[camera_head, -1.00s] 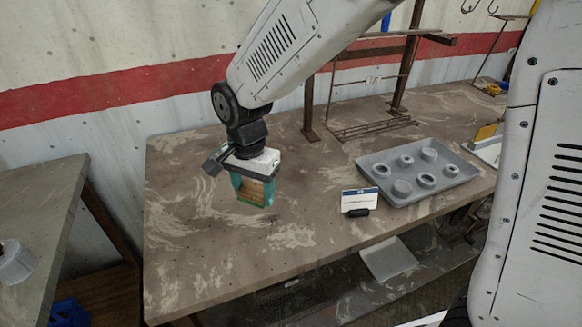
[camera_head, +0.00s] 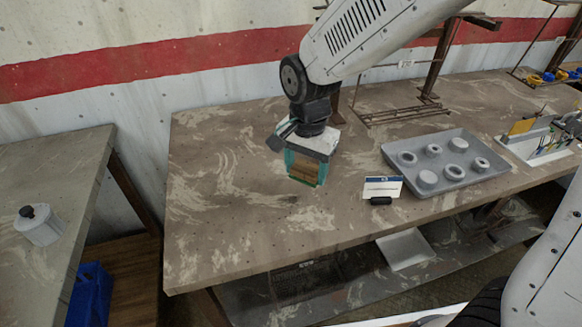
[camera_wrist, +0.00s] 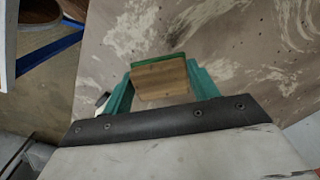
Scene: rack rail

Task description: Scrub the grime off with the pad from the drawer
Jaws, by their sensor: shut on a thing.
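My gripper (camera_head: 305,180) is shut on a wooden block with a green pad face (camera_wrist: 158,80). Its teal fingers hold the block from both sides, and the block also shows in the head view (camera_head: 306,166). The block points down over the left half of the brown worktop (camera_head: 235,235). I cannot tell whether the pad touches the surface. Pale smears (camera_head: 308,219) mark the worktop near the pad and elsewhere; I cannot tell which marks are the grime. No drawer is clearly in view.
A small card on a black stand (camera_head: 382,188) is right of the block. Beyond it is a grey tray (camera_head: 437,187) with several round parts. A wire rack (camera_head: 400,115) stands behind. A second table (camera_head: 50,175) with a white canister (camera_head: 40,227) is at left.

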